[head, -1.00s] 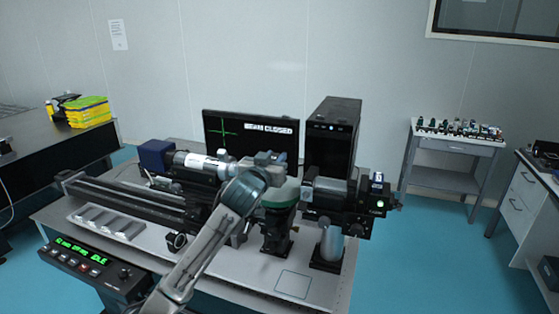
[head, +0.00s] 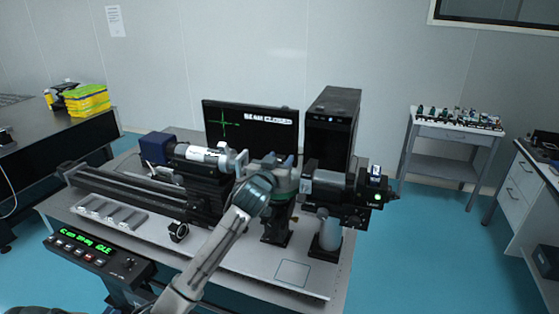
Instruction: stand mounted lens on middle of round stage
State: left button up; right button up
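The round stage (head: 284,191) has a green top on a black post and stands on the optical table between the barrel on the left and the black laser unit on the right. My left gripper (head: 270,163) is over the stage, with its arm rising from the bottom of the head view. The wrist and hand cover much of the stage top. I cannot tell whether the fingers are open or shut. I cannot make out the mounted lens; it may be hidden by the hand. My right gripper is not in view.
The laser unit (head: 335,187) stands close right of the stage; the silver barrel (head: 203,157) is close left. A monitor (head: 240,125) and black tower (head: 331,123) stand behind. A control box (head: 97,262) sits at front left. An outlined square (head: 292,273) at front right is bare.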

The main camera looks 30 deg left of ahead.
pick_arm(q)
jog(key=shift+r, duration=0.2)
jog(key=shift+s+f, duration=0.2)
jog(key=shift+s, duration=0.1)
jog(key=b+v, duration=0.4)
jog(key=v, duration=0.7)
jog(key=shift+s+d+r, duration=0.15)
jog(key=shift+s+d, duration=0.05)
jog(key=shift+s, duration=0.05)
dwell(0.3)
jog(key=shift+c, duration=0.2)
dwell(1.1)
